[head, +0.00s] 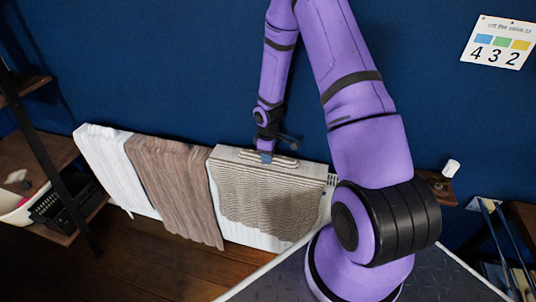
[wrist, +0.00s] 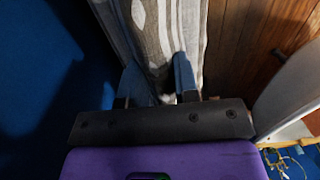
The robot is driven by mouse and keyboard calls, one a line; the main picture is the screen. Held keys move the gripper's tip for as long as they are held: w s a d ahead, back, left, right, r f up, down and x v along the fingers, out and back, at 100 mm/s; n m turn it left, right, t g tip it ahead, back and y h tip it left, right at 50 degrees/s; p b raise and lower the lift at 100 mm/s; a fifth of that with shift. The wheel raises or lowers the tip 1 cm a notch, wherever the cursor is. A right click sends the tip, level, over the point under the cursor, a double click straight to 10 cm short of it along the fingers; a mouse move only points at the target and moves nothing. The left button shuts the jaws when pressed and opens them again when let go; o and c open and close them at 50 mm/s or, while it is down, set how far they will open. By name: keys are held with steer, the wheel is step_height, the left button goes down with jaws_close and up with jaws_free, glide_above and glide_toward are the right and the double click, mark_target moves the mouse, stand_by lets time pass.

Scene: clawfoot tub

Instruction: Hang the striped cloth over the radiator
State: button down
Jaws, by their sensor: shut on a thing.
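The striped cloth (head: 262,198), beige-grey with fine wavy lines, hangs down the front of the white radiator (head: 239,232) at its right part. Its upper edge lies at the radiator's top. My gripper (head: 265,157) is at the top of the radiator, shut on the cloth's upper part. In the wrist view my gripper (wrist: 158,80) has its two blue fingers on either side of the cloth (wrist: 165,25), which shows pale stripes and oval marks. The cloth's far side, behind the radiator, is hidden in the head view.
A white towel (head: 112,165) and a brown towel (head: 172,185) hang on the radiator to the left of the cloth. A dark shelf unit (head: 65,185) with a black basket stands at far left. A small wall shelf (head: 440,185) is at right. The blue wall is close behind.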

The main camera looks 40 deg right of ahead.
steer(key=shift+f, duration=1.55)
stand_by(0.4)
steer(key=c, duration=0.8)
jaws_free()
steer(key=shift+r, duration=0.15)
steer(key=shift+r, duration=3.85)
steer(key=shift+r, duration=0.1)
